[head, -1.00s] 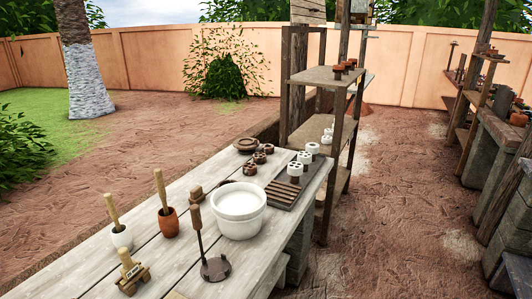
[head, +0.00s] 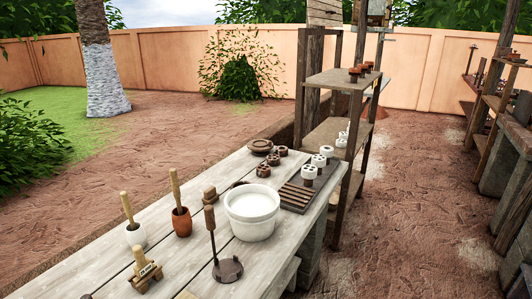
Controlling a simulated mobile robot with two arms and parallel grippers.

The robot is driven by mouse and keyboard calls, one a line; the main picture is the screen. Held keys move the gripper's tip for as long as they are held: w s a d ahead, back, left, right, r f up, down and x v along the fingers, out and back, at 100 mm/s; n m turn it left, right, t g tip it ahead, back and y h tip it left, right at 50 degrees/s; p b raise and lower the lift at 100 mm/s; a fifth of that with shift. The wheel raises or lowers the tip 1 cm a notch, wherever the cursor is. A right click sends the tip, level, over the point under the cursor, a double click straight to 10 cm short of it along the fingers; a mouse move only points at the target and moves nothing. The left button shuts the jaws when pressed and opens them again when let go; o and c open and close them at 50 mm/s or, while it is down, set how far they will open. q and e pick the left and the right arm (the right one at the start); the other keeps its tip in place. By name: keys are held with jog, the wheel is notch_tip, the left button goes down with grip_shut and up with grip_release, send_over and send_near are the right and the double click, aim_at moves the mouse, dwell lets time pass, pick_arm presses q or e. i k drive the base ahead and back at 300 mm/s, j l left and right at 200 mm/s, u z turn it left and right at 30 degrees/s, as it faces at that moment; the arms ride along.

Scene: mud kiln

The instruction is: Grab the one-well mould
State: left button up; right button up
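I cannot tell for sure which thing is the one-well mould. On the plank table (head: 185,215) sits a small wooden block with a handle and a dark-lettered label (head: 146,278), near the front left. A pale wooden piece (head: 187,295) is cut off by the bottom edge of the view. A round brown dish (head: 260,146) sits at the table's far end, near small brown holed pieces (head: 263,171) and white holed pieces (head: 309,172). Neither of my grippers shows.
A white tub (head: 251,220) stands mid-table, with a dark round-based stand (head: 227,270) in front of it. Two pots with pestles, one white (head: 135,235) and one orange-brown (head: 181,222), stand left. A wooden shelf (head: 340,79) rises behind. Bare ground (head: 410,210) lies right.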

aim_at(282, 151)
jog(key=i+l+u, duration=0.45)
jog(key=l+u, duration=0.3)
